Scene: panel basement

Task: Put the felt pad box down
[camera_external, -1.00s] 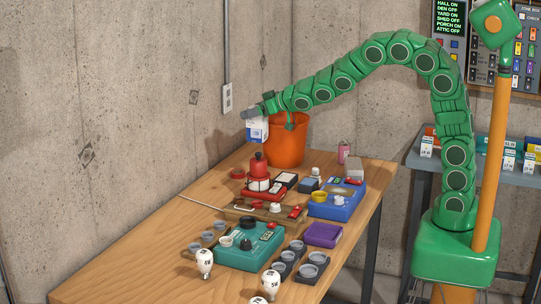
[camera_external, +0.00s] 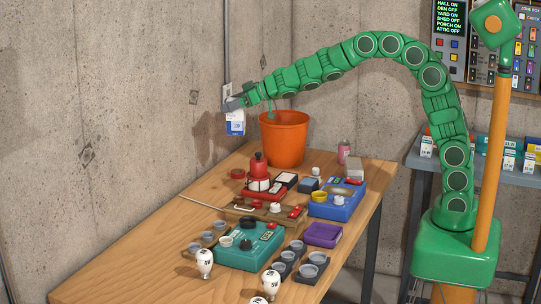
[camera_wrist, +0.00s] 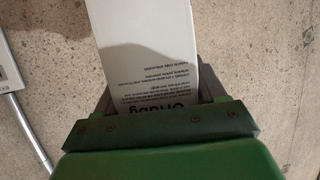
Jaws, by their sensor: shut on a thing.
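The felt pad box (camera_external: 235,123) is a small white and blue box. My gripper (camera_external: 234,104) is shut on it and holds it in the air close to the concrete wall, left of the orange bucket. In the wrist view the box (camera_wrist: 142,50) shows a white face with upside-down print between the jaws of my gripper (camera_wrist: 158,112). Its lower part there is hidden by the gripper.
The wooden table (camera_external: 130,256) stands below. On it are the orange bucket (camera_external: 284,140), a teal device (camera_external: 250,248), a blue device (camera_external: 338,203), a purple box (camera_external: 323,234) and several bulbs. The table's left part is bare. A wall outlet (camera_external: 227,96) is near the gripper.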

